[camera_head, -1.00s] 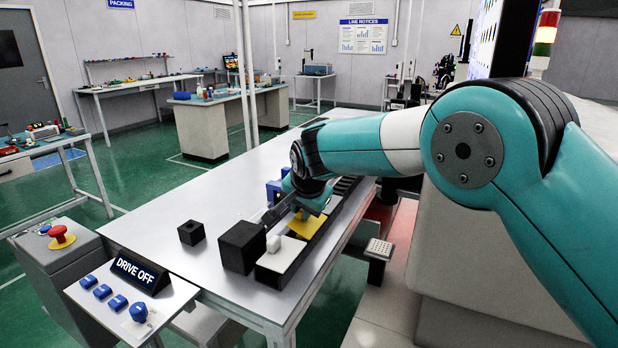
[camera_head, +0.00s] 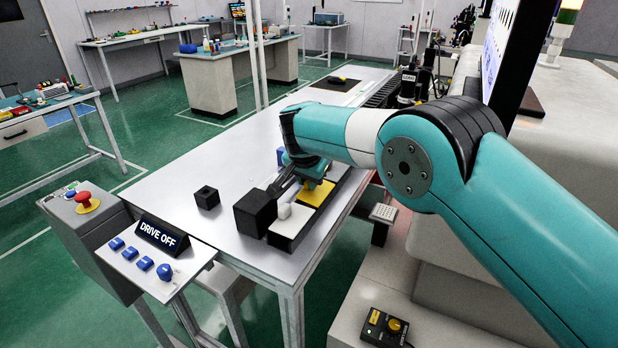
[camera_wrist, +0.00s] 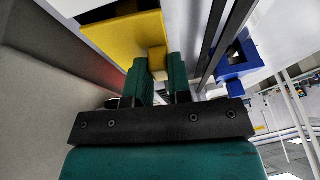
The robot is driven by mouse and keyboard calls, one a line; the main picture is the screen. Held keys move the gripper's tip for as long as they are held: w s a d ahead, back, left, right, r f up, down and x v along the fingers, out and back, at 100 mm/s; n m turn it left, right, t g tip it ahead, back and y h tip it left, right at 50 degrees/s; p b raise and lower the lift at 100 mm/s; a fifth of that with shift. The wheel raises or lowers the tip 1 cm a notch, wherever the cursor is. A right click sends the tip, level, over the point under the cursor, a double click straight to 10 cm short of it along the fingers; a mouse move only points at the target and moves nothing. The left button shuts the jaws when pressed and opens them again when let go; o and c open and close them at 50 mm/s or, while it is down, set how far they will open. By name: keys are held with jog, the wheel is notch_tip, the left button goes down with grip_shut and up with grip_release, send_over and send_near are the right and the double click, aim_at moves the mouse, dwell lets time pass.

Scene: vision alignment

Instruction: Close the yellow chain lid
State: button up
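The yellow chain lid (camera_head: 317,195) lies on the long dark-edged track along the right side of the table, just behind a white block section. In the wrist view, its flat yellow plate (camera_wrist: 118,42) fills the upper left, and a small yellow tab (camera_wrist: 157,59) stands out at its side. My gripper (camera_wrist: 159,72) has its two green fingers on either side of this tab, with no clear gap visible, so it looks shut on it. In the head view, my gripper (camera_head: 306,180) is low over the lid, and my wrist hides its fingertips and part of the lid.
A black block (camera_head: 255,213) and a white block section (camera_head: 291,221) stand in front of the lid. A blue bracket (camera_wrist: 236,62) is right of my fingers in the wrist view. A small black cube (camera_head: 206,197) sits left on the table (camera_head: 235,165), with clear surface around it.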

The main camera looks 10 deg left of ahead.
jog(key=o, duration=0.4)
jog(key=shift+o, duration=0.2)
jog(key=b+v, duration=0.2)
jog(key=v, duration=1.5)
jog(key=shift+b, duration=0.3)
jog(key=shift+s+d+r, duration=0.15)
jog(key=shift+d+r, duration=0.05)
